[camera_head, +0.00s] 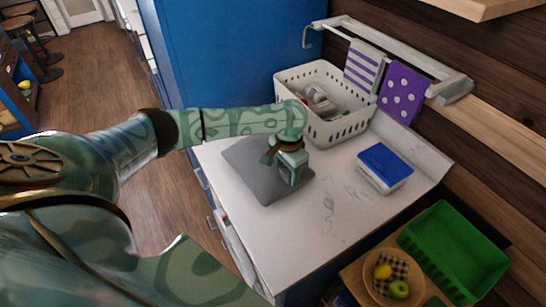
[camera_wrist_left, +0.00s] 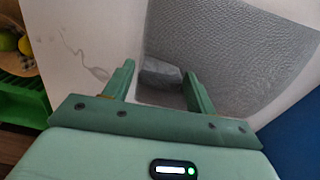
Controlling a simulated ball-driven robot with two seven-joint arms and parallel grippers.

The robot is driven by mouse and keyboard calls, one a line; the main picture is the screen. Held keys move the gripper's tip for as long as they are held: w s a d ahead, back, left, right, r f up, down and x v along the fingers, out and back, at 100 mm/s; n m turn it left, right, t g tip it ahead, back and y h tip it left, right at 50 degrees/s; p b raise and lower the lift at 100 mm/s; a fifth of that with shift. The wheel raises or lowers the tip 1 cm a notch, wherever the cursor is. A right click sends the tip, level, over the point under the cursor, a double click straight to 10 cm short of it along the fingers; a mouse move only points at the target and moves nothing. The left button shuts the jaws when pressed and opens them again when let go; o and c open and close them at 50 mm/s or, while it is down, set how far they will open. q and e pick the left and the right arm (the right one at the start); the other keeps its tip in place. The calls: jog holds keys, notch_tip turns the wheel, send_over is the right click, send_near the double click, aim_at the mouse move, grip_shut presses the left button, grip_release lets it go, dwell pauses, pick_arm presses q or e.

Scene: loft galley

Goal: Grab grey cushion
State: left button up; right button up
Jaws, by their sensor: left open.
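The grey cushion (camera_head: 248,170) lies flat on the white countertop, near its left edge. My left gripper (camera_head: 289,178) is over the right part of the cushion, pointing down, and hides some of it. In the left wrist view the cushion (camera_wrist_left: 215,45) fills the upper right. My left gripper (camera_wrist_left: 160,72) is open there, with a lighter grey patch of cushion between its fingers. I cannot tell whether the fingertips touch it. My right gripper is not in view.
A white perforated basket (camera_head: 345,127) stands behind the cushion, close to my left wrist. A blue-lidded box (camera_head: 385,165) is to the right. A green crate (camera_head: 455,250) and a fruit bowl (camera_head: 378,285) sit lower right. The countertop's front middle is clear.

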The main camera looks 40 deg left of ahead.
pick_arm(q)
jog(key=shift+r, duration=0.1)
jog(key=c, duration=1.2)
